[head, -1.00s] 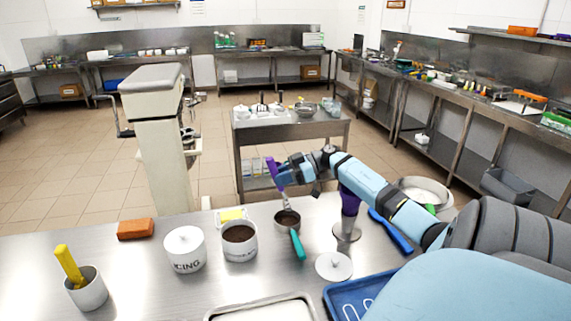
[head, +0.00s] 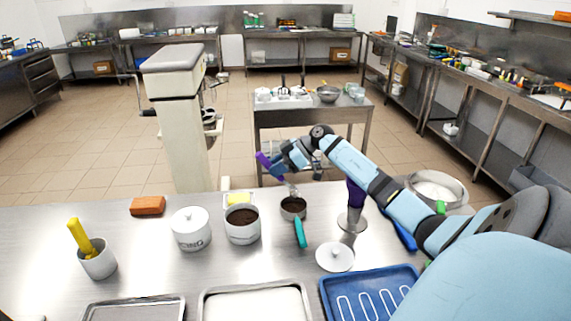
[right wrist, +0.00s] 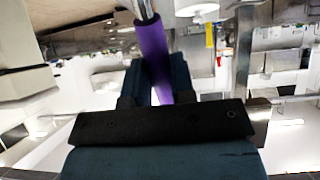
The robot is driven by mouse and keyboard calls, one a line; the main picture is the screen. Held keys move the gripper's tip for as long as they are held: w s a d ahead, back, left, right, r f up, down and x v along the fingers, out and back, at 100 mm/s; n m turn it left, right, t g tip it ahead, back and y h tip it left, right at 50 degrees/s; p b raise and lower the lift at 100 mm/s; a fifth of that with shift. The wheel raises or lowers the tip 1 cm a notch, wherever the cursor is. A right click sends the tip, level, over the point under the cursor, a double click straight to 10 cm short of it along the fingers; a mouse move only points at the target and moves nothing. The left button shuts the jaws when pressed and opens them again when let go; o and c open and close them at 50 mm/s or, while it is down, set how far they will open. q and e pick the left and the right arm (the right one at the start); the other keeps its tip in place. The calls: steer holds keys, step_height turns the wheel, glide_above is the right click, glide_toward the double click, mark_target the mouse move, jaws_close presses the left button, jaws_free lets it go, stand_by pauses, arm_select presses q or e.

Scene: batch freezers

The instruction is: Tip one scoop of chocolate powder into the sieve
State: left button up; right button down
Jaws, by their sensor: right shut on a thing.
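My right gripper (head: 281,168) is shut on the purple handle (head: 263,160) of a metal scoop. In the right wrist view the purple handle (right wrist: 153,45) runs up between the fingers to a metal shaft. The scoop's lower end (head: 293,190) is at the far rim of a small round sieve; whether they touch is unclear. The sieve (head: 293,213) has a teal handle (head: 300,233) pointing toward me and dark brown contents. An open white canister (head: 242,235) of dark powder stands left of it. My left gripper is not in view.
A lidded white canister (head: 191,232), an orange block (head: 148,206) and a white cup with a yellow tool (head: 98,262) stand to the left. A loose white lid (head: 335,257), a blue tray (head: 330,300) and a purple-handled round-based tool (head: 356,195) are near the sieve.

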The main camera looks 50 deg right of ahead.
steer(key=w+a+f+g+h+p, duration=0.3)
steer(key=a+f+g+h+p, duration=0.1)
steer(key=f+g+h+p, duration=0.1)
steer(key=shift+w+a+g+h, duration=0.25)
steer(key=shift+w+g+h, duration=0.25)
steer(key=shift+h, duration=0.7)
steer(key=shift+s, duration=0.1)
